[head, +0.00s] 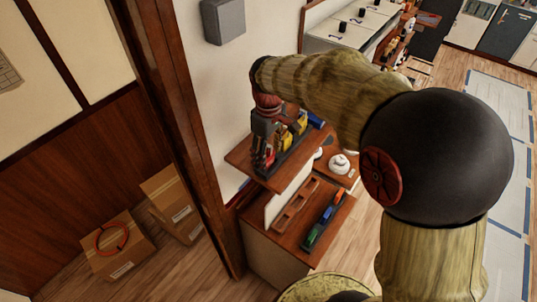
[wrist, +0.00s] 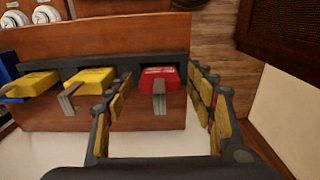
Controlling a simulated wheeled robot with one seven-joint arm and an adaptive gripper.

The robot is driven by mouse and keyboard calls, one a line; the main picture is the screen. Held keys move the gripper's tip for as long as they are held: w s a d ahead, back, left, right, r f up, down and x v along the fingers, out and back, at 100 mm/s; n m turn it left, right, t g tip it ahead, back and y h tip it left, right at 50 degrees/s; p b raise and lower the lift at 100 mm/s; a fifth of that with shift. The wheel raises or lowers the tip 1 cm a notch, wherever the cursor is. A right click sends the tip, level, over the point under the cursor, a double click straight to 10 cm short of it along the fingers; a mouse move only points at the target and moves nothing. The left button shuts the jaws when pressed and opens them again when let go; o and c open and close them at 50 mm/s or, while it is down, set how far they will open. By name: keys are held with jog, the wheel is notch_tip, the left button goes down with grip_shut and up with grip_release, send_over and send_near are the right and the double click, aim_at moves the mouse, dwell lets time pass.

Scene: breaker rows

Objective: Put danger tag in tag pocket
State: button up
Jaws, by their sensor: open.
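A red block-like piece (wrist: 159,76) with pale marks on top and a metal clip at its front sits in a dark rack (wrist: 186,70); it looks like the danger tag, but its lettering is unreadable. My gripper (wrist: 160,80) is open, with one finger on each side of the red piece and visible gaps between. Two yellow pieces (wrist: 90,80) sit in the same rack to the left, with a blue one at the edge. In the head view my gripper (head: 264,157) is over the upper wooden shelf (head: 243,157). I cannot identify the tag pocket.
A lower wooden top (head: 283,236) holds a wooden tray (head: 296,204) and a dark strip of coloured pieces (head: 322,221). White round objects (head: 340,163) stand behind. A dark wooden post (head: 165,120) and cardboard boxes (head: 118,247) are at left. Open floor lies right.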

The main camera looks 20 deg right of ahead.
notch_tip(320, 180, up, 10)
jog(key=shift+r+b, duration=0.25)
jog(key=shift+b, duration=0.1)
jog(key=shift+s+r, duration=0.15)
jog(key=shift+r, duration=0.4)
jog(key=s+f+m+t, duration=0.1)
jog(key=s+m+t, duration=0.4)
jog(key=s, duration=1.5)
jog(key=shift+f+m+t, duration=0.3)
jog(key=shift+f+m, duration=0.05)
jog(key=shift+m, duration=0.55)
jog(key=shift+s, duration=0.1)
notch_tip(320, 180, down, 22)
jog(key=b, duration=2.2)
